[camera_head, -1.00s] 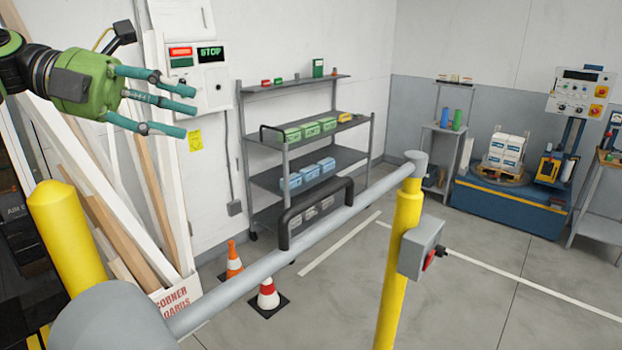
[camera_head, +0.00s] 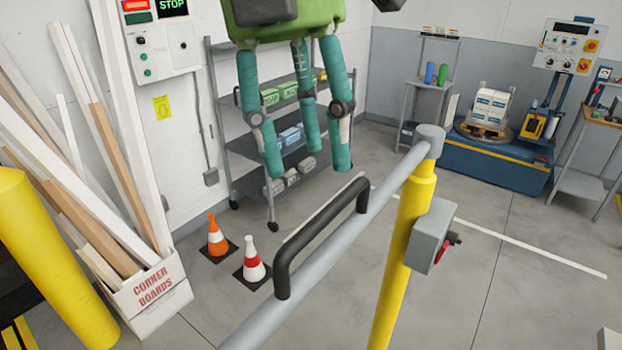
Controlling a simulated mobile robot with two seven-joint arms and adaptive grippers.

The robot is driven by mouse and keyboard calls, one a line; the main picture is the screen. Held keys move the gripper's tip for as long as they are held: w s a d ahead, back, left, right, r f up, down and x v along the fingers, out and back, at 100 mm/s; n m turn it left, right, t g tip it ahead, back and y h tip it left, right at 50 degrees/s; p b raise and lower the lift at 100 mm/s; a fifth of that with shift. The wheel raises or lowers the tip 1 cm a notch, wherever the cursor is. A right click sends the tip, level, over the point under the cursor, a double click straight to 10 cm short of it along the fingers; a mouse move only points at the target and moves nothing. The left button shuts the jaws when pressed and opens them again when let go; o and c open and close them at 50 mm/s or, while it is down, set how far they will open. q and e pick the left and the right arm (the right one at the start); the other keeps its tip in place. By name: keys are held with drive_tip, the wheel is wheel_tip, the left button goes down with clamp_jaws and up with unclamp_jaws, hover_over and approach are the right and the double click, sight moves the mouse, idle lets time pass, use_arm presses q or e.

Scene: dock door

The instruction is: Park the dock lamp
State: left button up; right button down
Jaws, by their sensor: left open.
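A grey lamp arm (camera_head: 383,200) slopes from the bottom edge up to the top of a yellow post (camera_head: 398,262). A black bar handle (camera_head: 322,226) stands on it. The lamp head is not visible now. A grey box (camera_head: 431,236) with a red-and-black part (camera_head: 449,241) is fixed to the post. My left gripper (camera_head: 310,160), green with teal fingers, points down in front of the shelf. Its fingers are spread and hold nothing. In the picture its fingertips are just above the handle and apart from it. My right gripper is not in view.
A yellow bollard (camera_head: 58,258) and a corner-board box (camera_head: 150,295) with leaning boards stand at left. Two cones, one orange (camera_head: 217,238) and one red-and-white (camera_head: 252,262), stand near the shelf cart (camera_head: 248,142). The right-hand floor is mostly clear.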

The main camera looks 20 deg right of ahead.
sight(319, 215)
use_arm(q)
drive_tip(key=f, duration=0.3)
drive_tip(key=d+f, duration=0.1)
drive_tip(key=f, duration=0.1)
drive_tip(key=shift+s+f+p, duration=0.15)
drive_tip(key=shift+s+p, duration=0.2)
drive_tip(key=shift+w+a+f, duration=0.1)
drive_tip(key=shift+a+f, duration=0.05)
clamp_jaws()
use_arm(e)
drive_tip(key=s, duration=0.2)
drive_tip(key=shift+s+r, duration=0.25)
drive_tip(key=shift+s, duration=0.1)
